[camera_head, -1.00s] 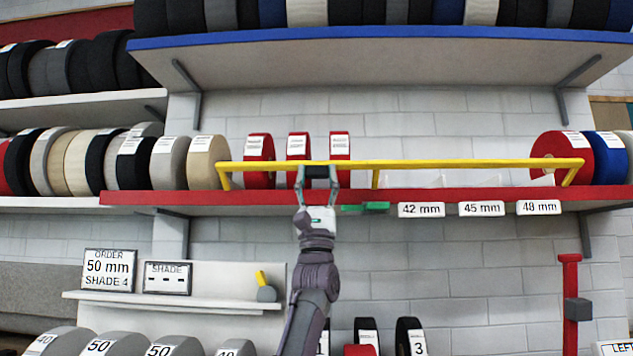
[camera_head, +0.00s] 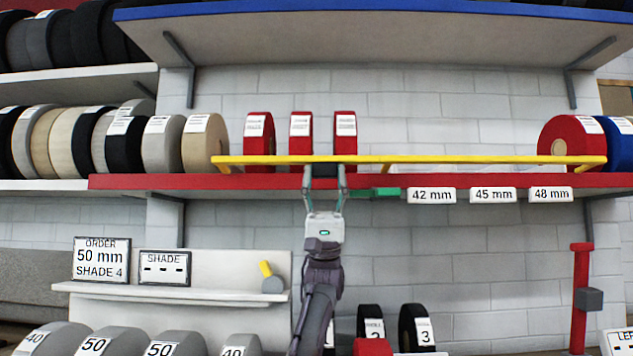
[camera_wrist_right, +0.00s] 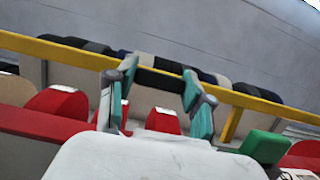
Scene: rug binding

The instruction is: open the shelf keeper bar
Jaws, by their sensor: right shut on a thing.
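The yellow keeper bar (camera_head: 470,160) runs along the front of the red-edged shelf (camera_head: 140,182), now low, close above the shelf edge. It also crosses the right wrist view (camera_wrist_right: 60,54). My right gripper (camera_head: 323,174) reaches up from below and is shut on the bar's dark grip section, left of the bar's middle. In the right wrist view, its teal fingers (camera_wrist_right: 160,80) stand on either side of that dark section. A green latch piece (camera_head: 375,193) sits on the shelf front just right of the gripper. My left gripper is not in view.
Three narrow red rolls (camera_head: 301,138) stand behind the bar, with a larger red roll (camera_head: 570,140) at its right end. Pale rolls (camera_head: 204,143) stand left of it. A blue-edged shelf (camera_head: 380,10) overhangs above. Size labels (camera_head: 432,195) hang along the shelf front.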

